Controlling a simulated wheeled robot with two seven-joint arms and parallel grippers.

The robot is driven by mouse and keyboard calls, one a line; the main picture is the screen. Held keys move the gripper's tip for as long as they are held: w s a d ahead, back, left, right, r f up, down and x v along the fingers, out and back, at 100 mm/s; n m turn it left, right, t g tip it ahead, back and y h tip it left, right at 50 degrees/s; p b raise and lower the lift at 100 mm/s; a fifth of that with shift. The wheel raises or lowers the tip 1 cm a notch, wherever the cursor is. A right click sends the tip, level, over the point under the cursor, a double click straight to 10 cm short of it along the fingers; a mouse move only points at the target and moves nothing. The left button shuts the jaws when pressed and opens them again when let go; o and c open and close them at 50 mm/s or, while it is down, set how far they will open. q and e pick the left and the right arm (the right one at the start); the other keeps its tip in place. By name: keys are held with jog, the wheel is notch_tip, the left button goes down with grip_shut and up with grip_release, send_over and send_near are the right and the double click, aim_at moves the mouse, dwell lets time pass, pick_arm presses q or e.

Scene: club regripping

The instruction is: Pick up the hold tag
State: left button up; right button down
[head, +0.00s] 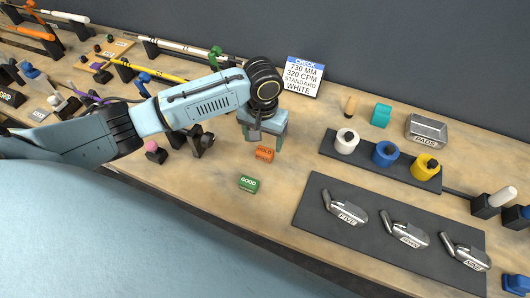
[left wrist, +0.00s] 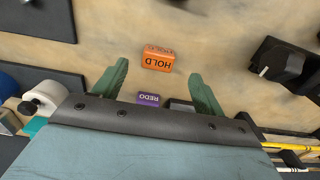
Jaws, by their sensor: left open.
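The hold tag (head: 264,154) is a small orange block with dark lettering on the wooden bench, left of the middle in the head view. In the left wrist view the hold tag (left wrist: 157,61) lies between and slightly past the fingertips, with HOLD readable. My left gripper (head: 263,138) is above and just behind it, pointing down. Its green fingers (left wrist: 158,69) are open and empty, one on each side of the tag in the wrist view. My right gripper is not in view.
A green GOOD tag (head: 248,184) lies in front of the hold tag. A purple REDO tag (left wrist: 148,99) shows near the gripper's palm. A dark stand (head: 202,143) is to the left. A grey mat with club heads (head: 330,246) and tape rolls (head: 347,142) are right.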

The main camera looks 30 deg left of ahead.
aim_at(265, 151)
pick_arm(q)
jog(key=shift+f, duration=0.55)
jog(key=shift+w+f, duration=0.1)
jog(key=shift+f, duration=0.15)
jog(key=f, duration=0.4)
jog(key=shift+w+f, duration=0.15)
jog(key=shift+w, duration=0.1)
jog(key=shift+f, duration=0.35)
jog(key=c, duration=1.1)
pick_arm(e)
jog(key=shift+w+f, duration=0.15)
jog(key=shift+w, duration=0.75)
